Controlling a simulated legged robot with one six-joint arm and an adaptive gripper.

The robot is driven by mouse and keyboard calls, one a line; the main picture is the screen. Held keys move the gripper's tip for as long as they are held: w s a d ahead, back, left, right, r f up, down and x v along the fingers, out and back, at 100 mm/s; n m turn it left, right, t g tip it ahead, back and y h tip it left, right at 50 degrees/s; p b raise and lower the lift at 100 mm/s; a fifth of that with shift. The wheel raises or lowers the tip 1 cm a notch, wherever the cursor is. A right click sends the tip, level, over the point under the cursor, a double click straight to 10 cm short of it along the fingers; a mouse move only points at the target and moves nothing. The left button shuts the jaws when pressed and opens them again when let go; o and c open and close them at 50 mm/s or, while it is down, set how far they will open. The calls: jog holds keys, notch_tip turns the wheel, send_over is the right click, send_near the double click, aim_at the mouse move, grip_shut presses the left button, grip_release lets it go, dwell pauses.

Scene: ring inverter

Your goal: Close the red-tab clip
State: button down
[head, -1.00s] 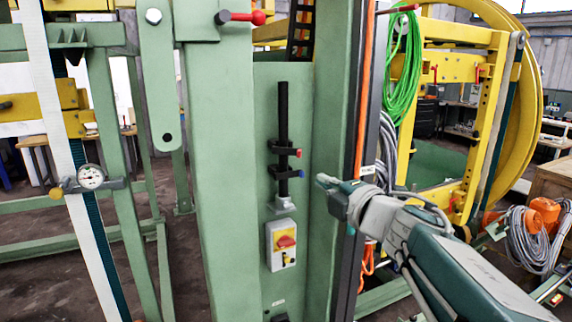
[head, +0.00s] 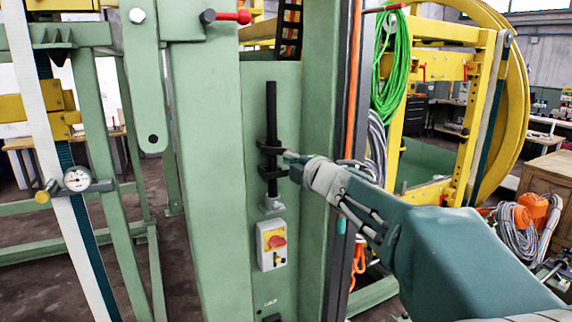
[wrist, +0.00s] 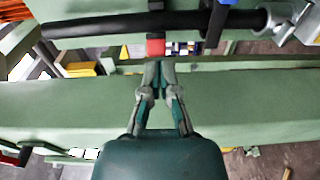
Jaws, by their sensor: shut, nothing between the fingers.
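The red-tab clip (head: 266,146) is the upper of two black clips on a black upright rod (head: 271,105) on the green machine. In the head view its red tab is hidden behind my fingertips. In the wrist view the red tab (wrist: 156,47) lies right in front of my gripper (wrist: 157,66). The fingers are shut and empty, with the tips touching the tab or very close to it; I cannot tell which. In the head view my gripper (head: 289,155) reaches in from the right. The lower clip's blue tab (wrist: 217,20) shows right of the red one in the wrist view.
A switch box (head: 272,245) with a red knob is below the rod's grey base (head: 271,205). A green column (head: 208,170) stands to the left. An orange cable (head: 351,80) runs down the post at the right.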

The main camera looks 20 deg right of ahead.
jog(key=shift+w+d, duration=0.25)
jog(key=shift+d, duration=0.1)
dwell(0.5)
jog(key=shift+w+d, duration=1.6)
jog(key=shift+w, duration=0.15)
